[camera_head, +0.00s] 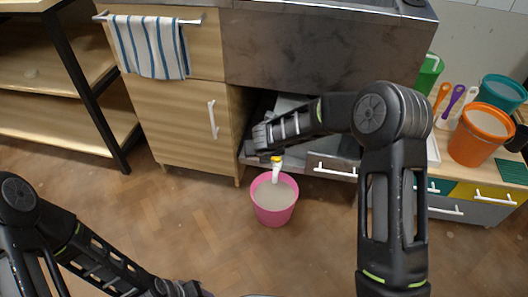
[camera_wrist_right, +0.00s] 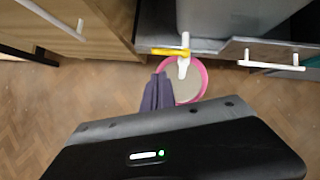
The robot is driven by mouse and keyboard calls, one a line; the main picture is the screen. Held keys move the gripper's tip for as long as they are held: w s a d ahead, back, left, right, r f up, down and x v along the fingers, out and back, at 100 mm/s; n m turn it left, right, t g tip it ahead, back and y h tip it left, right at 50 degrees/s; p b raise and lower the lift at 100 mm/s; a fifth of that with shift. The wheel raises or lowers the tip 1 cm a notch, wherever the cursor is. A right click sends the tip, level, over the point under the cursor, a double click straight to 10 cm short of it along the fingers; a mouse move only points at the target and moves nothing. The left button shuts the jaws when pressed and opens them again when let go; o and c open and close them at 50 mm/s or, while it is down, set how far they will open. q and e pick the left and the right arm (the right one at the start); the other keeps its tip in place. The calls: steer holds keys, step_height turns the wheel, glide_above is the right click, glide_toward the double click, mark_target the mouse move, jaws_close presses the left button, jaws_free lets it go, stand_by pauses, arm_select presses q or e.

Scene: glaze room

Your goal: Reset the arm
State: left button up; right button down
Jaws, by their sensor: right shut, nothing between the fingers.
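My right arm (camera_head: 392,190) rises from the lower right, bends at a high elbow and reaches left. Its gripper (camera_head: 266,154) is near the cabinet opening, above and left of the pink bucket. In the right wrist view the fingers (camera_wrist_right: 158,92) are shut and empty, beside the left rim of the bucket in the picture. I cannot tell whether they touch it. My left arm (camera_head: 95,262) is low at the left. Its gripper end is mostly cut off at the bottom edge, so its jaws cannot be made out.
The pink bucket (camera_head: 274,215) holds pale stuff below a white tap with a yellow part (camera_head: 277,168). A wooden cabinet (camera_head: 175,120) and grey sink unit (camera_head: 320,50) stand behind. An orange bucket (camera_head: 474,150) stands on the right counter. The floor (camera_head: 200,220) is clear around the bucket.

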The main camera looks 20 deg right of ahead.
steer(key=shift+s+a+r, duration=0.15)
steer(key=shift+s+r, duration=0.15)
steer(key=shift+r, duration=0.15)
stand_by(0.3)
